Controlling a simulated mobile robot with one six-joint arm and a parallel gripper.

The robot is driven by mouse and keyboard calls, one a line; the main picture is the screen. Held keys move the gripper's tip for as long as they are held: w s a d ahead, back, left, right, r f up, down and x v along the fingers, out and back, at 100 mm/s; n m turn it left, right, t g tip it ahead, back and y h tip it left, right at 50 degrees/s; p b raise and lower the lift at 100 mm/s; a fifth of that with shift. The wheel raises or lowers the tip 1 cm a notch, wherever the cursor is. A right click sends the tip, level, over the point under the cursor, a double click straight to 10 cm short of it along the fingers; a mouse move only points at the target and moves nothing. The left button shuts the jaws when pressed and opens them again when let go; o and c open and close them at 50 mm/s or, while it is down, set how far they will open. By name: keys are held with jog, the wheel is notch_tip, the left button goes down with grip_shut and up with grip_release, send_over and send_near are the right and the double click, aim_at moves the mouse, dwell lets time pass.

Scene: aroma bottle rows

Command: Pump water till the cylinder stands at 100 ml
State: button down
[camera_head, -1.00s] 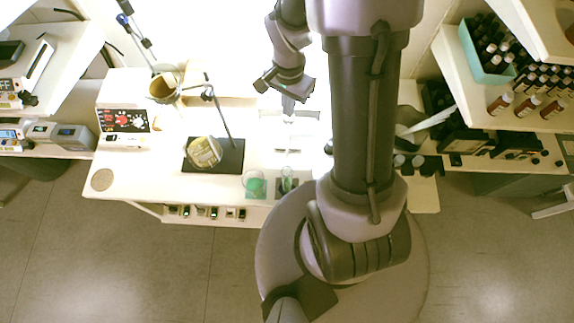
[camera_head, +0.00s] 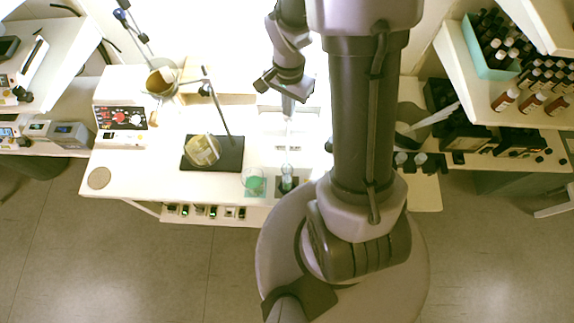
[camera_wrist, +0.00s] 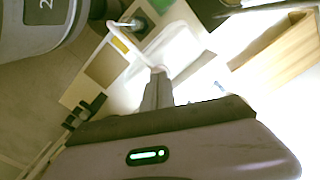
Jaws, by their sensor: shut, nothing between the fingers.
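My gripper (camera_head: 289,108) points down over the bright back middle of the bench in the head view. In the wrist view its fingers (camera_wrist: 158,85) are together with nothing between them. A narrow clear vessel, seemingly the cylinder (camera_head: 287,174), stands near the front edge on a dark square, just below my gripper in the picture. Its water level and marks are too small to read. A pale, narrow spout-like piece (camera_head: 289,132) lies between my gripper and the cylinder; a white curved tube (camera_wrist: 121,38) shows in the wrist view. The pump body is washed out by glare.
A beaker with green at its base (camera_head: 254,181) stands left of the cylinder. Bottle shelves (camera_head: 477,110) are at right.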

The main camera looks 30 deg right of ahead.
jog(key=shift+f, duration=0.35)
jog(key=shift+r, duration=0.1)
jog(key=shift+r+p, duration=1)
jog(key=shift+r, duration=0.5)
jog(key=shift+f+b, duration=1.55)
jog(key=shift+f, duration=0.05)
jog(key=shift+r, duration=0.15)
jog(key=shift+r+p, duration=1.25)
jog(key=shift+r, duration=0.2)
